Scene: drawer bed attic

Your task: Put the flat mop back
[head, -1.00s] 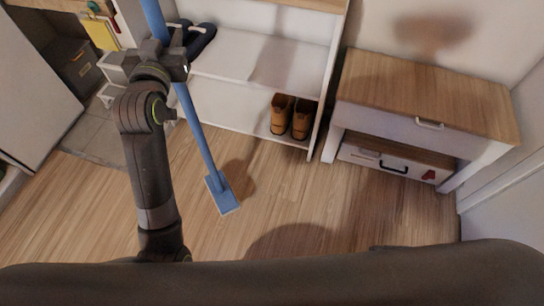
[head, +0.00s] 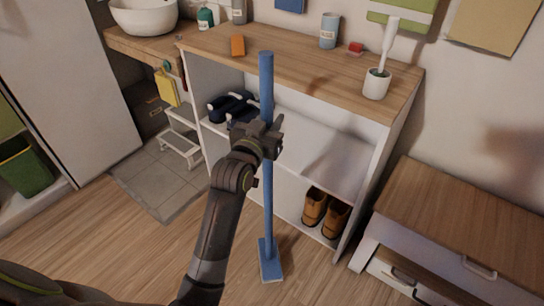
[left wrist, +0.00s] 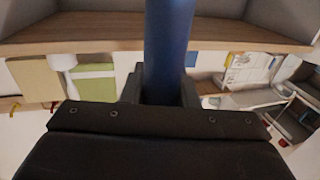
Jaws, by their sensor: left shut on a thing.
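The flat mop (head: 268,205) is blue, with a long round handle and a small flat rectangular head at the bottom. It stands nearly upright in the head view, in front of the white shelf unit, its head on or just above the wood floor; I cannot tell which. My left gripper (head: 268,138) is shut around the handle's upper part. The handle also shows in the left wrist view (left wrist: 168,45), running up between the fingers. My right gripper is not in view.
A shelf unit (head: 225,72) with a wooden top holds shoes. On top stand a toilet brush (head: 377,82) and a cup (head: 329,30). A drawer cabinet (head: 450,225) is at right. A step stool (head: 182,140) and green bin (head: 25,170) are at left. Floor at lower left is clear.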

